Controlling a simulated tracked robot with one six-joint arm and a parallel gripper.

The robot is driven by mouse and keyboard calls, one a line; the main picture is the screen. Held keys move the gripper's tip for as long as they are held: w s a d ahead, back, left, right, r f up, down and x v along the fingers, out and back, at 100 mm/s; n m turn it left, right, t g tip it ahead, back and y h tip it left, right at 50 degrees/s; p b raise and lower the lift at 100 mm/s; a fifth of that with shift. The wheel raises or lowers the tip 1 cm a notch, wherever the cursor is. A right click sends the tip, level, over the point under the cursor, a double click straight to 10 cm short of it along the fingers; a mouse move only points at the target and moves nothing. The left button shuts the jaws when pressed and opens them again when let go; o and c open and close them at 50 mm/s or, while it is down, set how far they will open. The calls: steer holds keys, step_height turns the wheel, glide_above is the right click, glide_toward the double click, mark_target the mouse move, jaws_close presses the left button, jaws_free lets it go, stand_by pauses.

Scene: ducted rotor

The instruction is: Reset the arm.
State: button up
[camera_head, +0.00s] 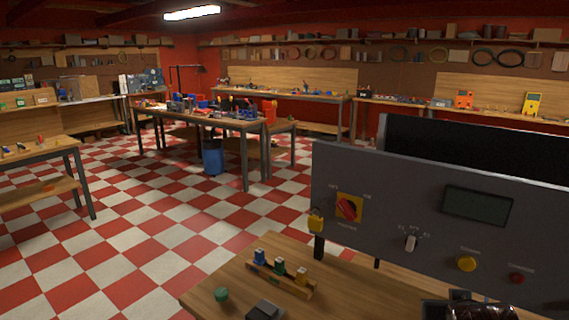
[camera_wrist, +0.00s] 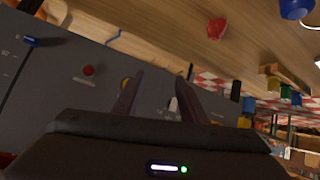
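My gripper (camera_wrist: 160,78) shows in the wrist view with its two dark fingers apart and nothing seen between them. It is in front of the grey control panel (camera_wrist: 60,110), which looks tilted in this view. The panel's red button (camera_wrist: 88,70) lies left of the fingers, and a pale toggle switch (camera_wrist: 173,103) shows between them. A yellow button (camera_wrist: 126,84) is partly hidden by the left finger. I cannot tell whether the fingers touch the panel.
The control panel (camera_head: 400,200) stands on a wooden bench (camera_head: 215,290) at the right, with a red rotary switch (camera_head: 349,207) and yellow padlock (camera_head: 316,220). A rack (camera_head: 282,279) with coloured blocks and a green piece (camera_head: 221,294) are on the bench. Checkered floor (camera_head: 150,230) is open at left.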

steer(key=s+a+n+g+y, duration=0.1)
steer(key=s+a+y, duration=0.1)
steer(key=a, duration=0.5)
steer(key=s+a+n+g+y, duration=0.1)
steer(key=s+a, duration=0.4)
steer(key=a, duration=0.3)
steer(key=s+a+r+n+g+y, duration=0.1)
steer(key=s+a+y, duration=0.1)
steer(key=a, duration=0.5)
steer(key=shift+s+a+n+y, duration=0.3)
steer(key=shift+s+n, duration=0.1)
steer(key=shift+s, duration=0.45)
steer(key=shift+c, duration=1)
steer(key=shift+d, duration=0.1)
